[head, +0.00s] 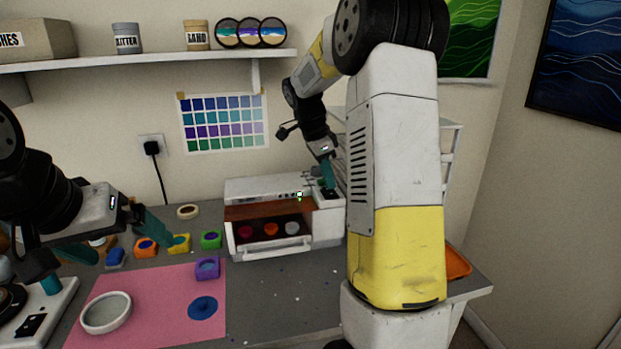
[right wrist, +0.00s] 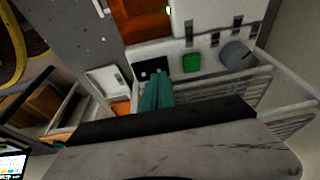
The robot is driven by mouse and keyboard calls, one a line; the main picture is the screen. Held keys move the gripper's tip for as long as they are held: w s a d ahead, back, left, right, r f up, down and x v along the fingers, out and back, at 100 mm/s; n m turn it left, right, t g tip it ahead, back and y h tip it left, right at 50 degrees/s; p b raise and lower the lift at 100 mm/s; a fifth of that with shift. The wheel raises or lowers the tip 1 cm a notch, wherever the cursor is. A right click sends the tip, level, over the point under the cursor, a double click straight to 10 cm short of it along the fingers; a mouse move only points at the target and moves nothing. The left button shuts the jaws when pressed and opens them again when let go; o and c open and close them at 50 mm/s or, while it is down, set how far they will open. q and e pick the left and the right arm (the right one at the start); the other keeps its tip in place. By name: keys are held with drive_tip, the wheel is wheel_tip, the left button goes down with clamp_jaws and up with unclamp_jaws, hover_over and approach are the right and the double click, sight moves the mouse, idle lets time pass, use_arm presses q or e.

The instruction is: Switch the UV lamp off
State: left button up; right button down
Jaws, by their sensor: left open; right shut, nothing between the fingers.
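The UV lamp (head: 265,188) is a white box at the back of the table, with an orange-brown window and several coloured pieces inside. A small green light glows on its front edge. In the right wrist view its panel (right wrist: 215,35) carries a black rocker-like part (right wrist: 150,68), a green button (right wrist: 190,62) and a grey knob (right wrist: 238,55). My right gripper (head: 329,181) is shut and empty, its teal tips at the black part; contact cannot be told. It also shows in the right wrist view (right wrist: 157,88). My left gripper (head: 118,243) is open and empty over the table's left side.
A pink mat (head: 150,300) holds a white ring dish (head: 106,312), a blue disc (head: 203,308) and a purple mould (head: 207,268). Several coloured moulds stand behind it. An orange tray (head: 458,262) lies right of my right arm. Grey table in front of the lamp is mostly clear.

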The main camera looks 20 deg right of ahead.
drive_tip(key=shift+f, duration=0.1)
drive_tip(key=shift+s, duration=0.8)
drive_tip(key=shift+r, duration=0.2)
